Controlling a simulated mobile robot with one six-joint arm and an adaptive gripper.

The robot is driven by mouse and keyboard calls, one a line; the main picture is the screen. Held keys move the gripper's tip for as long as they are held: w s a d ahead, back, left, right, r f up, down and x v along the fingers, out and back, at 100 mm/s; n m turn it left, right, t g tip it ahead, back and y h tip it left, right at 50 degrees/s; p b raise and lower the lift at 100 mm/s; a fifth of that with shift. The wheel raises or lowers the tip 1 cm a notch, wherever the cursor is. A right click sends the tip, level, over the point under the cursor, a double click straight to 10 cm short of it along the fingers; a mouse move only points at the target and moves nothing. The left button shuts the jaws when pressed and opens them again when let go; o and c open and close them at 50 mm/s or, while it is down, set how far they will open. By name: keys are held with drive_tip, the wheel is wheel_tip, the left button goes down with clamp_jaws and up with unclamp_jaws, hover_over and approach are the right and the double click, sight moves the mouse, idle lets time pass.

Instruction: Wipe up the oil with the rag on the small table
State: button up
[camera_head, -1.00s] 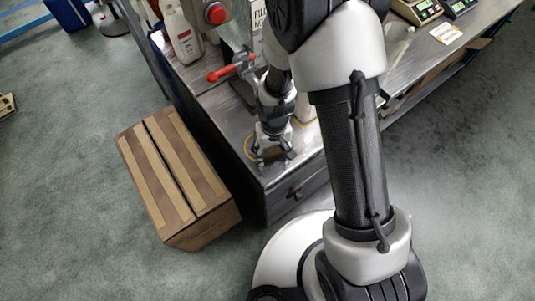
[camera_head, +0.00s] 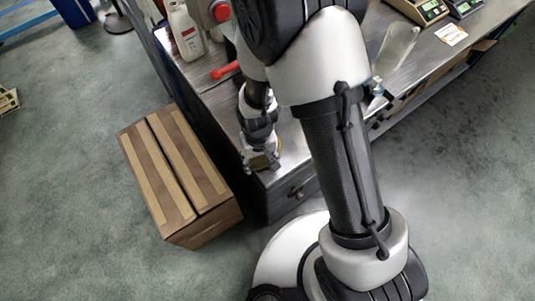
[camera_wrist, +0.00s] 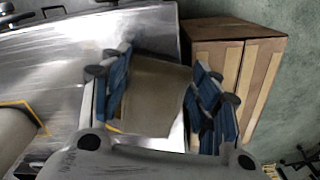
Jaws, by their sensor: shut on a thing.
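My gripper (camera_wrist: 160,95) is shut on a folded tan rag (camera_wrist: 152,92), which lies between the blue-padded fingers in the wrist view. In the head view my gripper (camera_head: 262,163) is low over the front left corner of the metal table (camera_head: 290,150), by its edge. I cannot tell whether the rag touches the tabletop. A yellow line (camera_wrist: 22,106) shows on the metal surface in the wrist view. No oil can be made out clearly; my arm and gripper hide part of the tabletop.
A closed cardboard box (camera_head: 180,175) stands on the floor left of the table. A white bottle (camera_head: 187,32), a red handle (camera_head: 225,70), a clear funnel-like vessel (camera_head: 398,45) and scales (camera_head: 422,10) are on the table.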

sight(282, 151)
drive_tip(key=w+d, duration=0.1)
drive_tip(key=d, duration=0.1)
drive_tip(key=w+d, duration=0.1)
drive_tip(key=d, duration=0.2)
drive_tip(key=w+d, duration=0.1)
drive_tip(key=d, duration=0.2)
drive_tip(key=s+a, duration=0.1)
drive_tip(key=a, duration=0.1)
drive_tip(key=s+a, duration=0.3)
drive_tip(key=a, duration=0.2)
drive_tip(key=shift+s, duration=0.35)
drive_tip(key=w+d, duration=0.6)
drive_tip(key=shift+w, duration=0.25)
drive_tip(key=s+a, duration=0.1)
drive_tip(key=a, duration=0.1)
drive_tip(key=s+a, duration=0.3)
drive_tip(key=a, duration=0.2)
drive_tip(key=shift+s+b, duration=0.3)
drive_tip(key=shift+s, duration=0.1)
drive_tip(key=shift+w+d, duration=0.5)
drive_tip(key=shift+d, duration=0.25)
drive_tip(key=shift+w+d, duration=0.5)
drive_tip(key=shift+d, duration=0.25)
